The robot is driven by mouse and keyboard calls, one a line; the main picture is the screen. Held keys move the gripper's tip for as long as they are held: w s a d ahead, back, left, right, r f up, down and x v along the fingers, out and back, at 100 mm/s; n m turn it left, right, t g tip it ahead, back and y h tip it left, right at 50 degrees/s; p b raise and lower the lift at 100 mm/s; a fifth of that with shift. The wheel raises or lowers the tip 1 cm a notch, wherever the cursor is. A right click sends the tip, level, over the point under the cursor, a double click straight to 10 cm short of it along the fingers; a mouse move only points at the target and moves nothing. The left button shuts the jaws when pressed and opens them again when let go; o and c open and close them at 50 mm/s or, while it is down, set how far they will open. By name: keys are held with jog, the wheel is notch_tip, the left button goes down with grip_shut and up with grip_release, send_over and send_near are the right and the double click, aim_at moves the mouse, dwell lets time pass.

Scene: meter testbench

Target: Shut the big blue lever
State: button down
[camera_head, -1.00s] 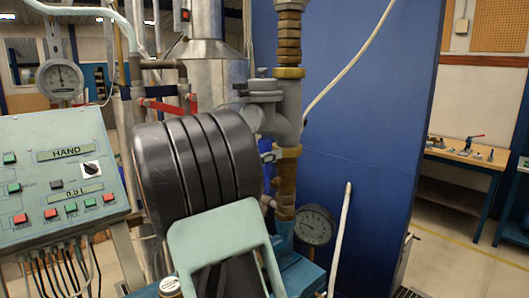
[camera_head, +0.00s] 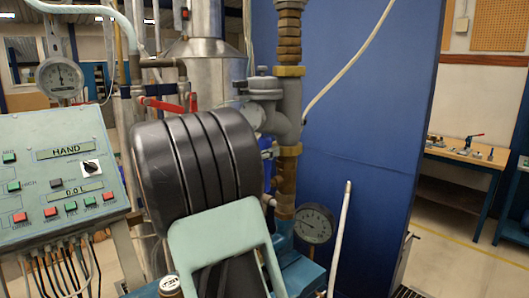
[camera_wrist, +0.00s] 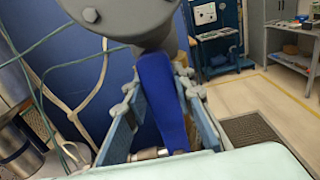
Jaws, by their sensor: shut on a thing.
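The big blue lever (camera_wrist: 162,100) runs down the middle of the wrist view, below a grey rounded body (camera_wrist: 125,15). My gripper (camera_wrist: 160,125) has its two pale blue fingers on either side of the lever and is shut on it. In the head view my dark arm link hides the gripper and most of the lever. A small blue part (camera_head: 268,165) shows at the right edge of my arm, beside the grey and brass pipe; I cannot tell for sure that it is the lever.
A vertical grey and brass pipe (camera_head: 287,180) with a round gauge (camera_head: 314,223) stands right of my arm. Red-handled valves (camera_head: 165,105) are behind it. A control panel (camera_head: 62,170) stands at left.

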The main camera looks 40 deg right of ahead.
jog(key=shift+s+d+f+m+b, duration=0.1)
jog(key=shift+s+f+m+b, duration=0.15)
jog(key=shift+s+m+b, duration=0.65)
jog(key=shift+s+f+m+b, duration=0.3)
jog(key=shift+m+b, duration=0.2)
jog(key=shift+b, duration=0.65)
jog(key=s+f+m+b, duration=0.8)
jog(key=m+b, duration=0.7)
jog(key=b, duration=1.1)
jog(key=shift+d+f, duration=0.3)
jog(key=shift+f, duration=0.55)
jog(key=c, duration=1.6)
grip_release()
